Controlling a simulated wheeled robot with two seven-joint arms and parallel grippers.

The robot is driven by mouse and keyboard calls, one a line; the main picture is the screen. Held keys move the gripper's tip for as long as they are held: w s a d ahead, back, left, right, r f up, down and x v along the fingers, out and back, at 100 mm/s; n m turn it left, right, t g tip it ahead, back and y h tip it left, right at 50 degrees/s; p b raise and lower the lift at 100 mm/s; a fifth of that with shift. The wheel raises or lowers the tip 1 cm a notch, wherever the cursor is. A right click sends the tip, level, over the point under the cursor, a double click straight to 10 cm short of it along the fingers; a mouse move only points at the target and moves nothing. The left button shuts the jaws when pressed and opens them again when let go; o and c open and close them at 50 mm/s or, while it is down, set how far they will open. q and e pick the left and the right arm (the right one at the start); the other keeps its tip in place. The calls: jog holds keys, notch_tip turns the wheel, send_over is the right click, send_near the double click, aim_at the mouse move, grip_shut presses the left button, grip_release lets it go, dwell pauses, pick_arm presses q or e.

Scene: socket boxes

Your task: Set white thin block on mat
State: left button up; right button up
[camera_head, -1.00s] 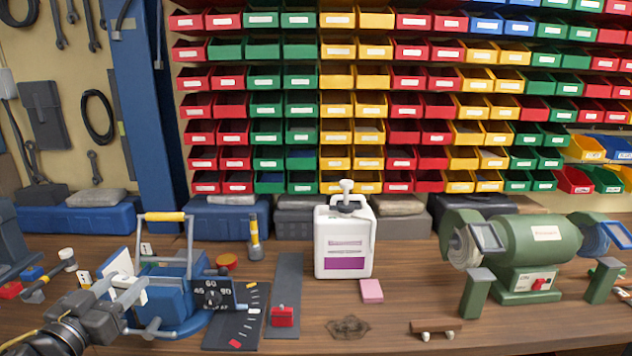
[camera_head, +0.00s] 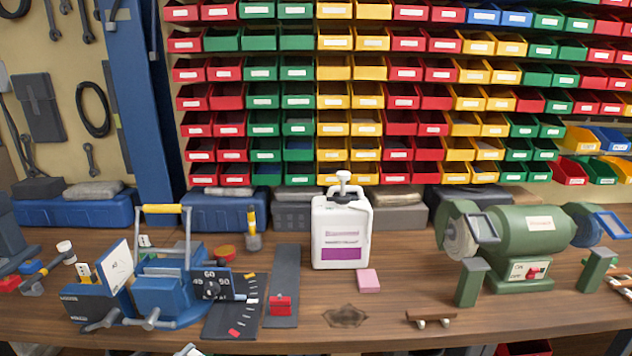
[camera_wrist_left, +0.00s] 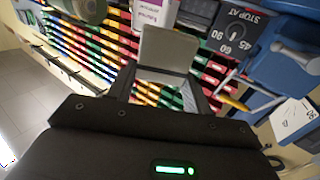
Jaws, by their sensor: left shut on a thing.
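In the left wrist view my left gripper (camera_wrist_left: 160,80) is shut on a pale thin block (camera_wrist_left: 168,48), which stands out beyond the fingertips. It looks greyish white there. In the head view my left gripper and the block do not show clearly; only a small grey piece shows at the bottom edge. A long dark grey mat (camera_head: 288,258) lies on the bench in the head view, with a small red box (camera_head: 281,305) on its near part. My right gripper is not in view.
Left of the mat stand a blue machine (camera_head: 165,290) with a yellow handle and a dark angle scale (camera_head: 240,305). Right of it are a white canister (camera_head: 341,232), a pink block (camera_head: 368,280) and a green grinder (camera_head: 525,245). Bare wood (camera_head: 390,300) lies in front.

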aim_at(192, 351)
pick_arm(q)
jog(key=w+n+y, duration=0.1)
jog(key=n+y, duration=0.1)
jog(key=r+n+t+y, duration=0.1)
jog(key=n+y, duration=0.1)
jog(key=y, duration=0.1)
jog(key=w+a+r+n+t+y, duration=0.1)
jog(key=n+y, duration=0.1)
jog(key=y, duration=0.1)
jog(key=shift+w+a+r, duration=0.1)
jog(key=shift+w+r, duration=0.05)
jog(key=shift+w, duration=0.15)
jog(key=shift+w+d+r, duration=0.1)
jog(key=shift+d+r, duration=0.25)
jog(key=shift+d, duration=0.3)
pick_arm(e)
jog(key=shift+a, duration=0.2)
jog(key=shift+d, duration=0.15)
pick_arm(q)
jog(key=s+d+r+m+g+h, duration=0.1)
jog(key=d+r+m+g+h, duration=0.1)
jog(key=d+m+h, duration=0.2)
jog(key=s+d+r+m+g+h, duration=0.2)
jog(key=d+m+h, duration=0.2)
jog(key=d+h, duration=0.3)
jog(key=d, duration=0.4)
jog(key=shift+r, duration=0.3)
